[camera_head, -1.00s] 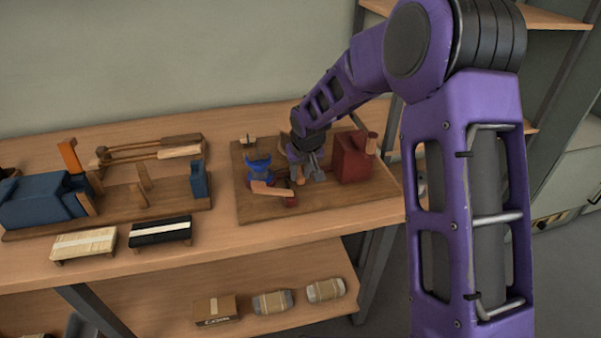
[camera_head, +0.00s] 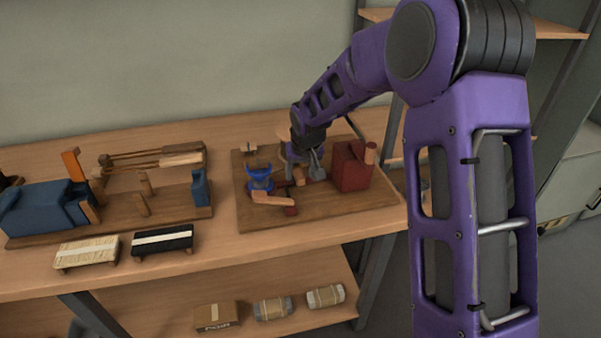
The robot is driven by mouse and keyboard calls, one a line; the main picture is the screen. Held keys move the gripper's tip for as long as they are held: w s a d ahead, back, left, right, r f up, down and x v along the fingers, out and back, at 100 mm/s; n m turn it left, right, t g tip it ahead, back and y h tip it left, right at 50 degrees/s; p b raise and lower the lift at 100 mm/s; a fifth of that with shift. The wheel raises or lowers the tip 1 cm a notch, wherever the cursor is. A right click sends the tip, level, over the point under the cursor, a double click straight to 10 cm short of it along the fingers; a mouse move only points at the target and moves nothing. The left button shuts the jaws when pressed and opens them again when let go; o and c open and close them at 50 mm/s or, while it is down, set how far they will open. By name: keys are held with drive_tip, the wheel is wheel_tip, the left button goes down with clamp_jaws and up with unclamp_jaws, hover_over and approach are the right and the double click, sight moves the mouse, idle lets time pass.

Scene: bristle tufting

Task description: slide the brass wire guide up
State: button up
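My gripper (camera_head: 305,170) hangs from my purple arm over the right-hand wooden board (camera_head: 330,212). Its fingers reach down between a blue part (camera_head: 260,178) and a dark red block (camera_head: 351,170). I cannot make out the brass wire guide; it is too small or hidden by my gripper. The two fingers look spread apart, but whether anything thin is between them does not show clearly. A light wooden lever (camera_head: 270,198) lies low in front of the blue part.
A second board (camera_head: 170,205) on the left carries a blue machine body (camera_head: 42,208) and wooden posts. A cream brush (camera_head: 87,251) and a black brush (camera_head: 162,239) lie in front of it. The lower shelf (camera_head: 270,312) holds a box and two rolls.

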drive_tip(key=p+v, duration=0.2)
drive_tip(key=v, duration=1.5)
drive_tip(key=shift+r, duration=0.15)
